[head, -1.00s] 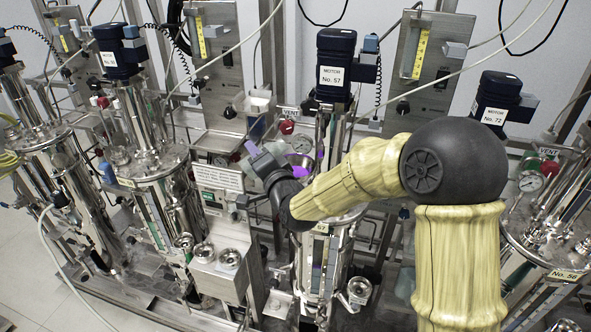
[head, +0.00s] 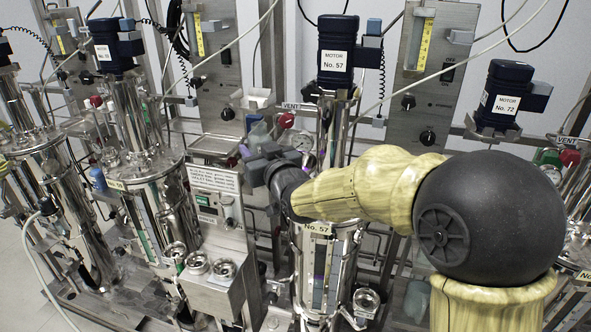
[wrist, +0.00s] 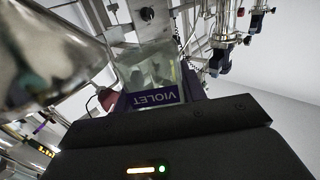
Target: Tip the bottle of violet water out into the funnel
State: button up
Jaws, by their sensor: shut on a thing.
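My gripper (head: 262,160) is shut on a translucent bottle (head: 258,135) beside the No. 57 vessel. In the wrist view the bottle (wrist: 150,66) stands out beyond the jaws, with a violet label reading VIOLET upside down. Its body looks pale and see-through, and I see no clear violet water in it. Faint violet shows by the gauge just right of the gripper in the head view. I cannot make out the funnel for certain; my gripper and wrist cover part of the vessel's top.
The No. 57 motor (head: 337,55) rises behind my wrist. A red VENT knob (head: 287,120) and a gauge (head: 304,142) are close by. A control box (head: 215,200) stands at the left. A large shiny metal surface (wrist: 50,55) is close to the bottle in the wrist view.

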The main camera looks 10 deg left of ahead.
jog(key=s+a+r, duration=0.4)
jog(key=a, duration=0.1)
jog(key=shift+s+a+p, duration=0.15)
jog(key=shift+s+p, duration=0.1)
jog(key=shift+p, duration=0.2)
